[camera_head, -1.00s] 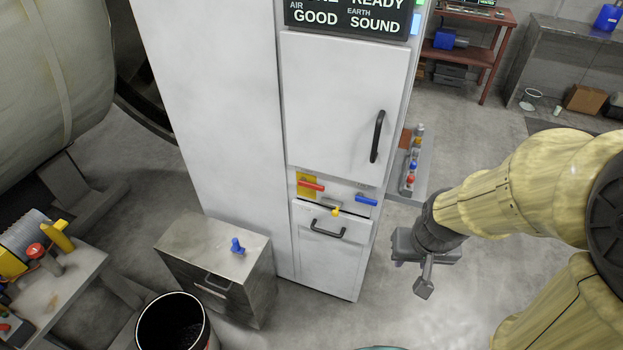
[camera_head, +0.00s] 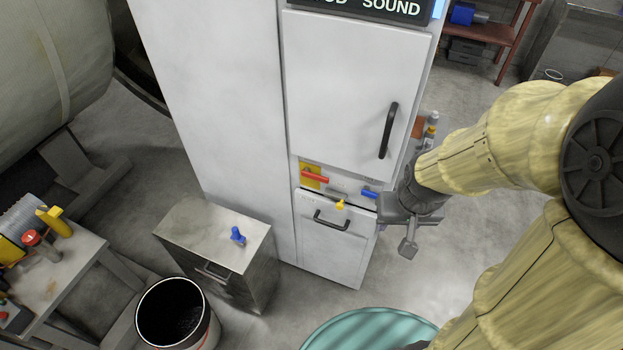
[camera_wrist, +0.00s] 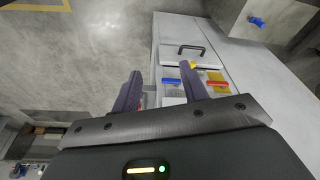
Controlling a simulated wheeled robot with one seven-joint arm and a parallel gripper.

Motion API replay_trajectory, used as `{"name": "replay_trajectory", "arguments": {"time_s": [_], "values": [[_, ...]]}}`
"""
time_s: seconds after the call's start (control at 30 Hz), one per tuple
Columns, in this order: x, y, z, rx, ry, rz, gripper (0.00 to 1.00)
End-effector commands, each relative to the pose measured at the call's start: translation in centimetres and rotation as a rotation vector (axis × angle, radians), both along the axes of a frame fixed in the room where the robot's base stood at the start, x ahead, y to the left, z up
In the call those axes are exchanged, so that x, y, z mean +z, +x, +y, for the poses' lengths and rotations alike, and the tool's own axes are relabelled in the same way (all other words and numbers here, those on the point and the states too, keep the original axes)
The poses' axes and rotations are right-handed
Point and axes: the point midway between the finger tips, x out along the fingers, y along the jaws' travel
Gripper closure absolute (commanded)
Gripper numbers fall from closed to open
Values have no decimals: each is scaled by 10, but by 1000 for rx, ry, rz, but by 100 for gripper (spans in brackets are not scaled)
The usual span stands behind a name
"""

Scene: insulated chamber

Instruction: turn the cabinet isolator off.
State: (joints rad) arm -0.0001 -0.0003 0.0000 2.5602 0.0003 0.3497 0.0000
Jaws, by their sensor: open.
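The white cabinet (camera_head: 350,85) stands in the middle of the head view. On its front, between the upper door and the lower drawer, is a red handle (camera_head: 316,176) on a yellow plate (camera_head: 309,183), lying roughly level. A blue handle (camera_head: 370,194) lies to its right, partly close to my gripper, and a small yellow knob (camera_head: 340,204) sits between and below them. No label tells which is the isolator. My gripper (camera_head: 397,228) is open and empty at the cabinet's right edge. In the wrist view the red handle (camera_wrist: 217,84) and blue handle (camera_wrist: 171,82) show beyond the fingers.
A black door handle (camera_head: 389,130) and a drawer handle (camera_head: 331,222) stick out from the cabinet. A low metal cabinet (camera_head: 200,222) with a blue item on top stands left, with a bin (camera_head: 143,320) before it. A teal round object (camera_head: 370,322) lies at the bottom.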

Motion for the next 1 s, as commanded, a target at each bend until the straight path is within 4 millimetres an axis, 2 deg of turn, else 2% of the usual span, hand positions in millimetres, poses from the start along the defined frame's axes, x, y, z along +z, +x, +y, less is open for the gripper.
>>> {"name": "replay_trajectory", "arguments": {"time_s": [0.03,0.17,0.27,0.5,0.63,0.8,0.9,1.0], "values": [[-1,1,1,-1,2,-3,46],[-12,17,14,-7,26,-37,20],[-31,42,37,-27,64,-99,1],[-93,118,114,-138,128,-336,0],[-127,145,150,-207,107,-484,0],[-168,160,186,-274,31,-703,0],[-187,158,204,-296,-34,-851,0],[-201,147,220,-302,-106,-1011,0]]}}
